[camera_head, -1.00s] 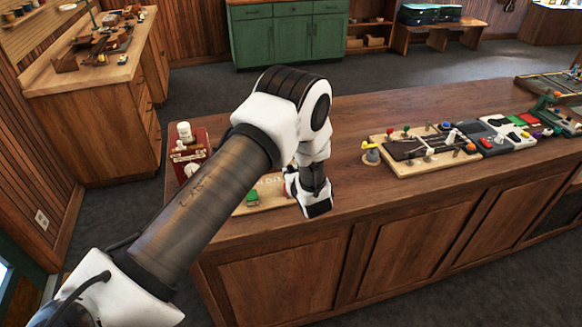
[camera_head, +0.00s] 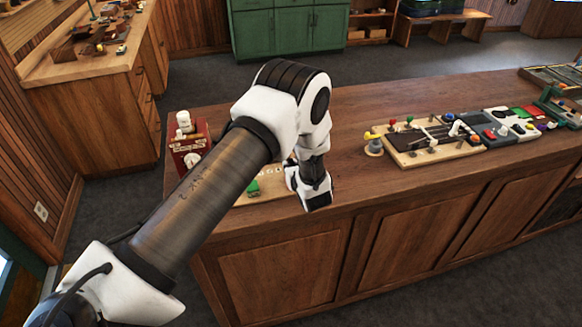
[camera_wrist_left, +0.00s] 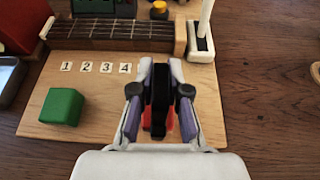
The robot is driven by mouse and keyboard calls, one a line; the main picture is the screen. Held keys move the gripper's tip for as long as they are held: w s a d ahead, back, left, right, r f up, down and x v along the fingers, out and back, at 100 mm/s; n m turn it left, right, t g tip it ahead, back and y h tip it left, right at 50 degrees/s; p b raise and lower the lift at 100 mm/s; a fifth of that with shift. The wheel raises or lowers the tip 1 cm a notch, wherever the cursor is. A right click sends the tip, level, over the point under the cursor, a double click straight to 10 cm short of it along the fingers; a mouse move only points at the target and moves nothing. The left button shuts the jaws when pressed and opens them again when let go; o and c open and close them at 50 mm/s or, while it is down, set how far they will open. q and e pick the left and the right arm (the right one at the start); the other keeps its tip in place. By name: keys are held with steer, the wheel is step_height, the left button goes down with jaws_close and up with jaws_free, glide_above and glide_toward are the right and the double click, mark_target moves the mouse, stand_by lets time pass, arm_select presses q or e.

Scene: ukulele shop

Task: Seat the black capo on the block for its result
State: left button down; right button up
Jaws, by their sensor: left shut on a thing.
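My left gripper (camera_head: 316,200) reaches down over the near edge of the wooden counter. In the left wrist view its fingers (camera_wrist_left: 160,90) are shut on the black capo (camera_wrist_left: 160,82), which stands upright between them. A red block (camera_wrist_left: 170,121) shows just under and behind the fingers, partly hidden. I cannot tell whether the capo touches it. A green block (camera_wrist_left: 62,106) sits apart to the left on the pale wooden board (camera_wrist_left: 95,140); it also shows in the head view (camera_head: 253,188). My right gripper is not in view.
Tiles numbered 1 to 4 (camera_wrist_left: 95,67) lie below a short fretboard (camera_wrist_left: 115,33). A white post on a black-topped base (camera_wrist_left: 201,42) stands at the board's right. A red box (camera_head: 190,150) stands at the counter's left. A larger fretboard station (camera_head: 430,140) sits right; counter between is clear.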

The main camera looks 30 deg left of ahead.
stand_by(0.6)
arm_select(q)
steer(key=shift+d, duration=0.1)
steer(key=shift+f+b, duration=0.6)
steer(key=shift+b, duration=0.25)
steer(key=c, duration=1.4)
jaws_free()
steer(key=shift+c, duration=0.2)
steer(key=p+v, duration=0.3)
steer(key=v, duration=0.8)
